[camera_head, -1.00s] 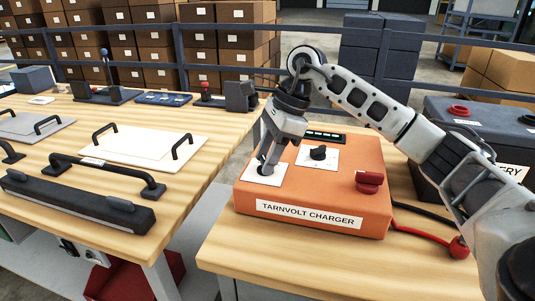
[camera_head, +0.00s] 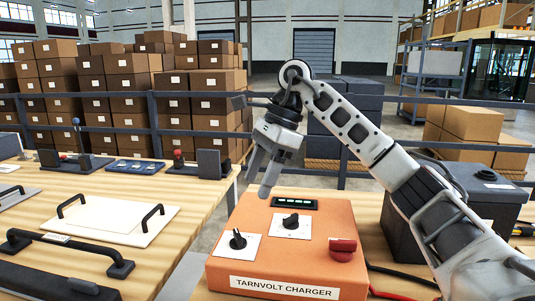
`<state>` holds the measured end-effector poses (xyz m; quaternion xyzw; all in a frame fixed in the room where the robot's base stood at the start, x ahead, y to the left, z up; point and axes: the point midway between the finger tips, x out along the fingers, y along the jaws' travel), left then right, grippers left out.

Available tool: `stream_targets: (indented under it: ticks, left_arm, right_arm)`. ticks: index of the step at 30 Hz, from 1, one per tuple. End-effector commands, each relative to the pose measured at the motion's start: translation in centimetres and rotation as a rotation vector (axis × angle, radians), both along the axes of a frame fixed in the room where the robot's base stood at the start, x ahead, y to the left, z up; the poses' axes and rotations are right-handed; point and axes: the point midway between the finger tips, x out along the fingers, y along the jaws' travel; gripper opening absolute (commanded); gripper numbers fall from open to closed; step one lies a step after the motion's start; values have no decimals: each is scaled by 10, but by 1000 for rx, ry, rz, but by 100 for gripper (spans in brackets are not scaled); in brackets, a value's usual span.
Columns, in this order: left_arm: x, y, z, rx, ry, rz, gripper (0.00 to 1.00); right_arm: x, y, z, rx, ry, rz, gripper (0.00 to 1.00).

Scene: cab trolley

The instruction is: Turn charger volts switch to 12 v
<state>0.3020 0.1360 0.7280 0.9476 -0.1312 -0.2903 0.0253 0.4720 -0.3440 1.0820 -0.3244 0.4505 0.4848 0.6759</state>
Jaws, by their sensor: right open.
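The orange charger (camera_head: 285,268), labelled TARNVOLT CHARGER, sits on the wooden bench in the middle front. On its top are a black left knob (camera_head: 238,240) on a white plate, a second black knob (camera_head: 290,221) on another white plate, and a red knob (camera_head: 342,249) at the right. The plate markings are too small to read, so I cannot tell which knob is the volts switch or its setting. My right gripper (camera_head: 261,180) is open and empty, pointing down above the charger's back left, clear of both black knobs. My left gripper is not in view.
A green-lit display strip (camera_head: 295,203) lies at the charger's back edge. A dark battery box (camera_head: 470,205) stands to the right, behind my right arm. Red and black cables run from the charger's right side. A second bench with handled panels (camera_head: 110,220) is at the left.

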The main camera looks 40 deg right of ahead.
Motion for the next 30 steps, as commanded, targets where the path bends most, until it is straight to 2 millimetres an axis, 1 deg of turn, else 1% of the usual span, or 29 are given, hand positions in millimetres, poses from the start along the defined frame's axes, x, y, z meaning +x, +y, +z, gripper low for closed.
stream_targets:
  ticks: [1,4,8,12,27,29,30]
  left_arm:
    - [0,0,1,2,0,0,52]
    - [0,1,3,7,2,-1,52]
    - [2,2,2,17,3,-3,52]
    - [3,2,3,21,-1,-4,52]
    - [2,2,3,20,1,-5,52]
    - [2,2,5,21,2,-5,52]
    - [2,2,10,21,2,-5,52]
  right_arm:
    - [-1,-4,12,2,-4,-1,60]
    - [-3,-9,28,0,-2,-1,60]
    - [-5,-14,38,0,-2,0,60]
    - [-5,-16,41,0,0,1,60]
    - [-5,-16,41,0,0,1,60]
    - [-5,-16,44,0,0,1,60]
    - [-5,-16,49,0,0,1,60]
